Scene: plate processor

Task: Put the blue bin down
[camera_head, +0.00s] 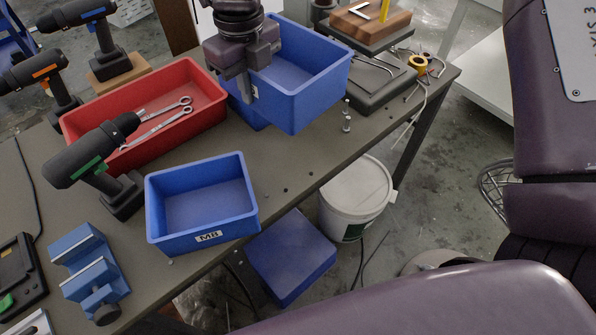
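A blue bin (302,98) is at the top centre, empty as far as I can see, close to the table's back right part. My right gripper (246,88) comes down from the top edge onto the bin's left wall and appears shut on it. The bin looks raised and slightly tilted, and another blue surface (246,112) shows below its left side; I cannot tell whether it is a second bin. A second blue bin (202,237) marked M8 sits empty on the table nearer to me. My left gripper is not in view.
A red bin (84,122) with wrenches stands on the table (285,160). Several drills stand at left; a blue vise (88,262) is in front. A dark device (372,85) and tape lie right of the held bin. A white bucket (352,205) and blue box (291,256) are below the table edge.

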